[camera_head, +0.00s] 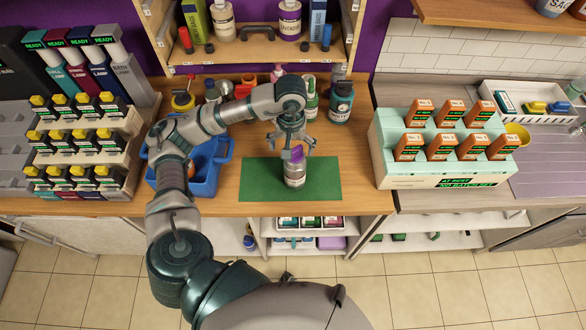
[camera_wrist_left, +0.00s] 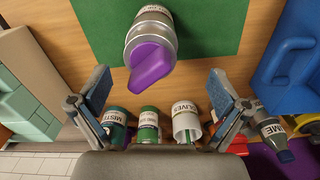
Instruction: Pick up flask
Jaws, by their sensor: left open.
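A silver flask (camera_head: 295,174) with a purple top stands on a green mat (camera_head: 258,180) on the wooden counter. In the left wrist view the flask (camera_wrist_left: 150,50) is at the upper middle, apart from both fingers of the open gripper (camera_wrist_left: 158,88). The flask's lower part is partly hidden by its top there. My right gripper is not in either view.
A blue bin (camera_head: 207,175) stands left of the mat, partly behind my left arm. Several bottles, including a dark one (camera_head: 341,102), stand behind the mat. A mint rack of orange boxes (camera_head: 440,180) is at the right. The mat's right part is clear.

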